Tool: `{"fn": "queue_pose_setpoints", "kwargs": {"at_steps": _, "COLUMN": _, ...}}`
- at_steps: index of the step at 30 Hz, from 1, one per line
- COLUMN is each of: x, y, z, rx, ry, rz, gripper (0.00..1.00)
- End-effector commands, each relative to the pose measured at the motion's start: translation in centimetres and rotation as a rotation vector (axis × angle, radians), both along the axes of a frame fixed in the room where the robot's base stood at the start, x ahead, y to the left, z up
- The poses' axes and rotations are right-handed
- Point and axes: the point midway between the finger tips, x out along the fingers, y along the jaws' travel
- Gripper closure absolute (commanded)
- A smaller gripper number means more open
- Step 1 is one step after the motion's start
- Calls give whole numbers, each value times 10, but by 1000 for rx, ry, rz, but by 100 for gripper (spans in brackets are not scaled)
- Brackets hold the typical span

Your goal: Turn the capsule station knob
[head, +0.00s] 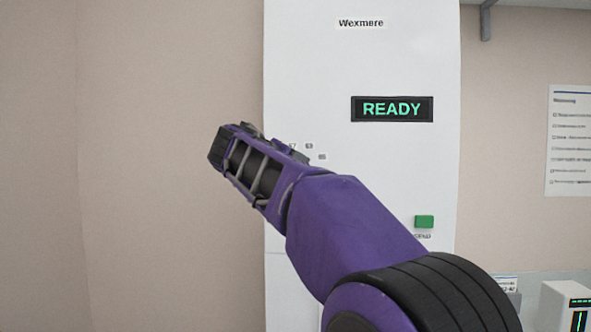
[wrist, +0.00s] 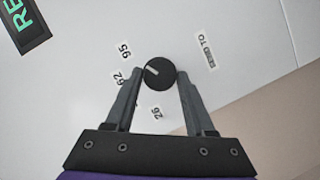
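The capsule station (head: 362,65) is a tall white panel marked "Wexmere" in the head view. Its display (head: 392,109) reads READY in green, and a green button (head: 424,221) sits lower right. The black round knob (wrist: 159,73) with a light pointer line shows in the wrist view, among labels 95, 62, 26 and "SEND TO". The pointer aims toward the picture's left, around the 62 and 95 labels. My gripper (wrist: 158,88) is open, its two fingertips on either side of the knob; I cannot tell whether they touch it. In the head view my arm hides the knob.
A printed notice (head: 570,140) hangs on the beige wall at right. A white device (head: 566,305) with a dark, lit front stands at the lower right. A grey bracket (head: 486,22) is at the top. The wall left of the station is bare.

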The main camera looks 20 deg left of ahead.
Motion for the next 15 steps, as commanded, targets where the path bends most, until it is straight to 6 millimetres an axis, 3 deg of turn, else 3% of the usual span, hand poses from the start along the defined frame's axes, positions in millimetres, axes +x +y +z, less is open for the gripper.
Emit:
{"fn": "queue_pose_setpoints", "kwargs": {"at_steps": 1, "x": 0, "y": -1, "z": 1, "rx": 1, "ry": -2, "rz": 0, "gripper": 37}}
{"fn": "queue_pose_setpoints", "kwargs": {"at_steps": 5, "x": 0, "y": 0, "z": 1, "rx": 1, "ry": -2, "rz": -1, "gripper": 16}}
{"fn": "queue_pose_setpoints", "kwargs": {"at_steps": 15, "x": -3, "y": 0, "z": 1, "rx": 0, "ry": -1, "rz": 0, "gripper": 16}}
